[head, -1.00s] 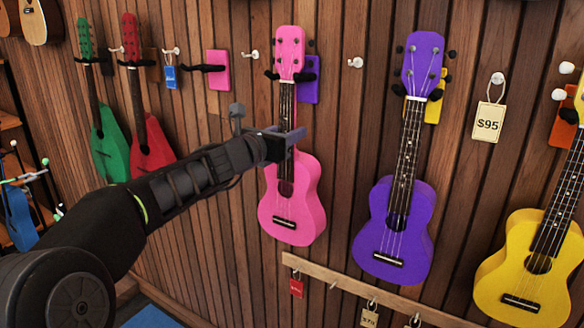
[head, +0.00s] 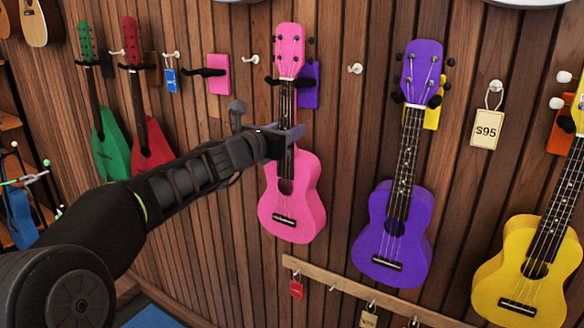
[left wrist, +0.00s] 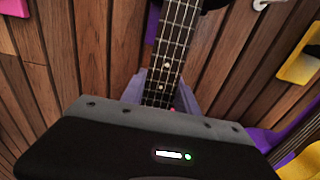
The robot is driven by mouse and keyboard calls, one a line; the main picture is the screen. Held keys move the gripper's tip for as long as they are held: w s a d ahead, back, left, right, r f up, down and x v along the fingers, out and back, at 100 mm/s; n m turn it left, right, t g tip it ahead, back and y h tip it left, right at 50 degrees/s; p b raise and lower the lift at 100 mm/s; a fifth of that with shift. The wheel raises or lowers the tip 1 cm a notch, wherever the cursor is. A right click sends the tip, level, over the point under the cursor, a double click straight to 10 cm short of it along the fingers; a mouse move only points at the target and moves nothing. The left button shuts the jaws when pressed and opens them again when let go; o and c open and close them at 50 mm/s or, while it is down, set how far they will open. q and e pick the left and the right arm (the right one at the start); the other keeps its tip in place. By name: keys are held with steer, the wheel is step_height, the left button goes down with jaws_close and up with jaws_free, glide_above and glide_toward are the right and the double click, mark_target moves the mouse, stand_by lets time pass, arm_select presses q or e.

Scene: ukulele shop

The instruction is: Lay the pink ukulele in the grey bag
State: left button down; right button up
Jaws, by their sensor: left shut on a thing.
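The pink ukulele (head: 300,200) hangs upright against the wood-panelled wall, its head at the top by a wall hanger. My left gripper (head: 290,137) is shut on its neck, just above the body. In the left wrist view the dark fretboard with its strings (left wrist: 172,52) runs down between the fingers of my left gripper (left wrist: 168,92); the ukulele's body is hidden there. The grey bag is not in view. My right gripper is not in view.
A purple ukulele (head: 392,235) hangs close on the right, with a yellow one (head: 520,275) beyond it. Red (head: 152,150) and green (head: 110,150) ukuleles hang on the left. A wooden rail (head: 345,285) with hooks and tags runs below the pink one.

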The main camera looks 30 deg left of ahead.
arm_select(q)
steer(key=shift+r, duration=0.5)
steer(key=shift+s, duration=0.1)
steer(key=shift+s+d, duration=0.1)
steer(key=shift+s, duration=2.5)
steer(key=s, duration=0.5)
steer(key=shift+s, duration=0.35)
steer(key=shift+f, duration=0.1)
